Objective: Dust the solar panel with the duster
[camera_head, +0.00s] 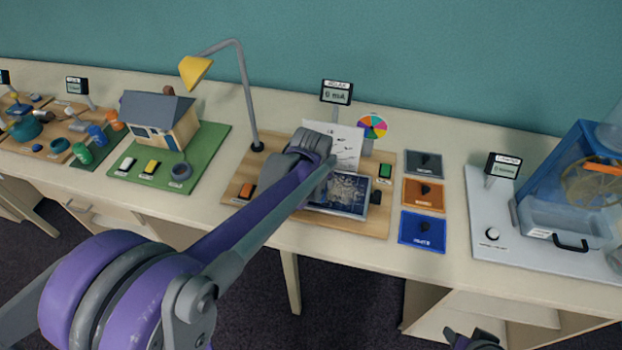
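The solar panel (350,197) lies on a wooden board (235,190) in the middle of the table. It is dark with a light frame, and its face has pale, dusty-looking patches. My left arm reaches in from the lower left and covers the panel's left side. Its wrist is over the board, just behind and left of the panel; its fingers are hidden or cannot be made out. I cannot make out the duster. A dark part of my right arm, perhaps its gripper (475,341), shows at the bottom edge, cut off, away from the table.
A yellow-shaded lamp (196,72) rises behind the board's left side. A colour wheel (372,126) and a display (337,93) stand behind the panel. Three coloured tiles, including a blue one (424,231), lie to the right. A model house (160,122) and a blue machine (560,180) flank these.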

